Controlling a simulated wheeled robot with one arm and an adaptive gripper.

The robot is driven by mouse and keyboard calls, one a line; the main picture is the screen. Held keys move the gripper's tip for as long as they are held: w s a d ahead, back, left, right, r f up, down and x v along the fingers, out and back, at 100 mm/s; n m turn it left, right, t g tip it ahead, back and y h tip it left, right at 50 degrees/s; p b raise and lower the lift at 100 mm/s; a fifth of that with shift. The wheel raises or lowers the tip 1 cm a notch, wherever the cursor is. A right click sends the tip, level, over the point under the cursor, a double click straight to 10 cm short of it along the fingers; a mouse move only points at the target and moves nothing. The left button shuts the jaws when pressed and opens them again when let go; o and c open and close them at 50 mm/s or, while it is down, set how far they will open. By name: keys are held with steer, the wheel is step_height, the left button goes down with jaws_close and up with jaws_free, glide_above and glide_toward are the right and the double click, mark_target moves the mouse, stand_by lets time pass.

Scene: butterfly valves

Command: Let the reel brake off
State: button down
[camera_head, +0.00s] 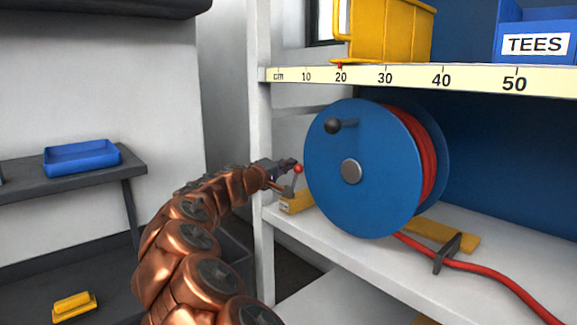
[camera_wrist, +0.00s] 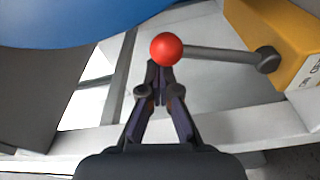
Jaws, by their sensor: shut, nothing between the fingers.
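A blue hose reel (camera_head: 350,180) with red hose stands on the white shelf. It has a black crank knob and a grey hub, and its blue edge fills the top left of the wrist view (camera_wrist: 70,20). The brake lever has a red ball (camera_wrist: 166,49) on a grey rod (camera_wrist: 220,56), pivoted on a yellow block (camera_wrist: 278,40). In the head view the red ball (camera_head: 298,168) is at the reel's left edge. My gripper (camera_wrist: 157,72) is shut and empty, its fingertips right at the ball's lower edge. Whether they touch the ball I cannot tell.
The shelf upright (camera_head: 262,160) stands just left of the reel. A red hose (camera_head: 490,272) runs right through a dark guide (camera_head: 447,253). A yellow bin (camera_head: 392,32) and a blue bin marked TEES (camera_head: 535,32) sit above. A blue tray (camera_head: 82,157) lies at left.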

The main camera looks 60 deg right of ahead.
steer(key=shift+s+f, duration=0.2)
steer(key=shift+s, duration=0.15)
steer(key=w+a+b, duration=0.1)
steer(key=w+a, duration=0.1)
steer(key=a, duration=0.7)
steer(key=shift+a+f, duration=0.2)
steer(key=shift+a, duration=0.2)
